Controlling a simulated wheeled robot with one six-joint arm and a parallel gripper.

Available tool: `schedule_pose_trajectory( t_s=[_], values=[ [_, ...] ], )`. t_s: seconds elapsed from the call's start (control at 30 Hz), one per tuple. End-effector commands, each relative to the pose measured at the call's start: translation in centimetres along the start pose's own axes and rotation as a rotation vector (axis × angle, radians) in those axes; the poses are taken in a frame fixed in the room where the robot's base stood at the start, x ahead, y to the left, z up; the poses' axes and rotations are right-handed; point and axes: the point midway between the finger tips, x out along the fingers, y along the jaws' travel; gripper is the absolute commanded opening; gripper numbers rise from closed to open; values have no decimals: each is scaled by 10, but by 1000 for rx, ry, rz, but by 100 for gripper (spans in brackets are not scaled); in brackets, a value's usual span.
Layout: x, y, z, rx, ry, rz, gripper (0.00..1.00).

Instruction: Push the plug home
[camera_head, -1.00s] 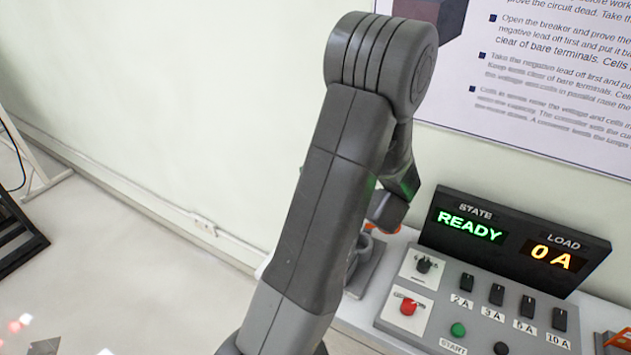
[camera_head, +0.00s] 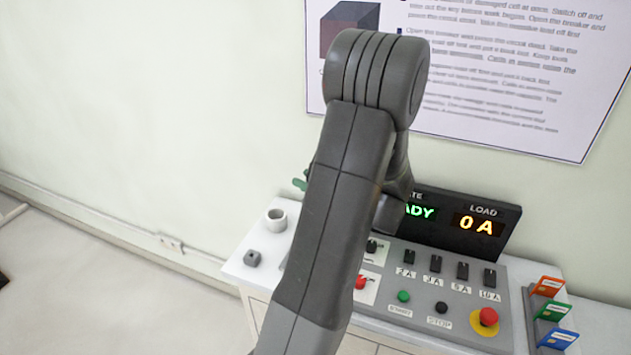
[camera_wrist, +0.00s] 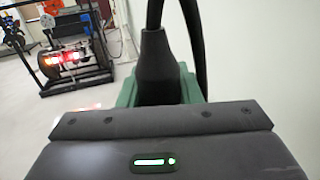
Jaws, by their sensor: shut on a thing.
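The plug (camera_wrist: 157,68) shows in the wrist view as a black tapered boot with a black cable, set in a green body. My gripper (camera_wrist: 160,122) is shut on it; the dark gripper housing hides the lower part and the plug's front end. In the head view my arm hides the gripper, and only a small green piece (camera_head: 300,183) shows left of the arm, perhaps part of the plug. I cannot make out a socket, or whether the plug touches one.
A control panel (camera_head: 412,318) with switches, buttons and a red knob stands on the white bench. Its display (camera_head: 470,222) reads 0 A, with READY partly covered. Coloured cards (camera_head: 553,312) stand right.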

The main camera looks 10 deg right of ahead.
Motion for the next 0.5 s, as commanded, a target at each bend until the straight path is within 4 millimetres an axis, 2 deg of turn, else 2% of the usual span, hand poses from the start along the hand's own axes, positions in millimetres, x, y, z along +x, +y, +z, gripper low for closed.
schedule_pose_trajectory(
  t_s=[0.27,0.5],
  values=[
    [0,0,1,0,-1,-1,0],
    [0,0,-11,0,-1,-1,0]
  ],
)
